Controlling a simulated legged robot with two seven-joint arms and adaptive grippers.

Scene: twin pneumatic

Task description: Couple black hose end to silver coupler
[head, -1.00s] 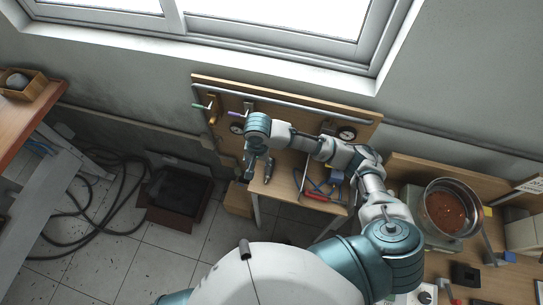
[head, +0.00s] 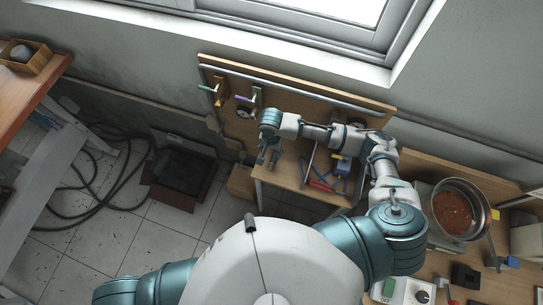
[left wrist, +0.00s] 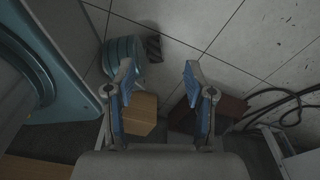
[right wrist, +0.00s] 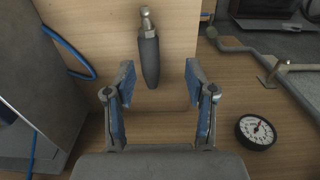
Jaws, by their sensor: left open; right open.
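A dark, tapered hose end with a silver tip (right wrist: 148,58) lies on the wooden table in the right wrist view, just beyond my right fingertips and apart from them. In the head view my right gripper (head: 267,157) hangs over the table's left part and hides it. My right gripper (right wrist: 160,80) is open and empty. On the upright board, a greyish fitting with a purple handle (head: 244,99) stands beside a brass one with a green handle (head: 207,89); I cannot tell which is the silver coupler. My left gripper (left wrist: 160,75) is open and empty above the floor.
A pressure gauge (right wrist: 256,132) is on the board. Blue hose (right wrist: 72,58) and a red-handled tool (head: 322,185) lie on the table's right. A cardboard box (left wrist: 139,114) and loose black hose (head: 95,195) are on the floor. A metal bowl (head: 456,207) stands far right.

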